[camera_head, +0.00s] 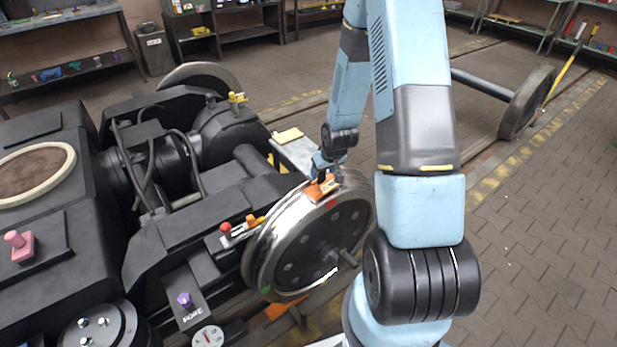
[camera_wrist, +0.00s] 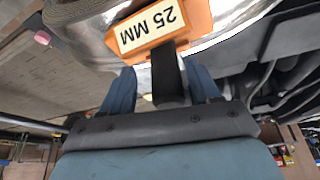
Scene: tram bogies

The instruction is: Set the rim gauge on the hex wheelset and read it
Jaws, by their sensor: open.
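The rim gauge (camera_head: 322,188) is an orange block at the top of the near wheel's shiny rim (camera_head: 290,222). Whether the gauge seats fully on the rim is hidden. I cannot tell which marking makes this the hex wheelset.
The black bogie frame (camera_head: 190,225) lies left of the wheel, with a red-knobbed lever (camera_head: 226,229) and a purple knob (camera_head: 185,299) near it. Another wheelset (camera_head: 525,100) stands at the back right. Shelves (camera_head: 70,45) line the back. The paved floor at right is clear.

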